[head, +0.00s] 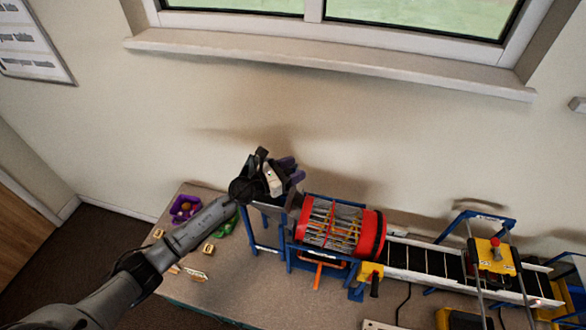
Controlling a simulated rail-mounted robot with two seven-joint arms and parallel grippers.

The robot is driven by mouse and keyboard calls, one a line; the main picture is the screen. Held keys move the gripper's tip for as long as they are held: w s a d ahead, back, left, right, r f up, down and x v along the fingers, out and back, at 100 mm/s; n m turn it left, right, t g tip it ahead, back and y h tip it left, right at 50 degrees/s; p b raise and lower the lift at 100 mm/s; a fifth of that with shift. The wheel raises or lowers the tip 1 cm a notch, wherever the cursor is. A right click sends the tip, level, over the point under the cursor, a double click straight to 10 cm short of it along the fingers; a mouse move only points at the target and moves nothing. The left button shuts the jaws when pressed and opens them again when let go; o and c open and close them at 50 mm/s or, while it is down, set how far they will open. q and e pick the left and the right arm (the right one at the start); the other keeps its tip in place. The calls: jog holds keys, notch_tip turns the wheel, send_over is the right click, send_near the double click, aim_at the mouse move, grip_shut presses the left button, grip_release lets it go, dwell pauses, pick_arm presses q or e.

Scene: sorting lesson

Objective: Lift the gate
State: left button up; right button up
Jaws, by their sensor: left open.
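A blue frame (478,216) stands over the conveyor (420,262) at the right. In it sits a yellow block with a red knob (495,254), between two upright grey rods; this looks like the gate, but I cannot be sure. My left gripper (292,173) is open and empty. It is above the left end of the red drum (372,235), near the wall and well to the left of the blue frame. My right gripper is out of view.
The drum rests in a blue stand (290,258) at the conveyor's left end. A yellow part with a dark handle (372,275) sits beside it. A purple tray (186,208) and small blocks lie on the table's left. A window sill (330,62) juts out above.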

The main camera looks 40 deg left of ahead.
pick_arm(q)
grip_shut()
dwell(0.5)
jog(key=shift+r, duration=0.15)
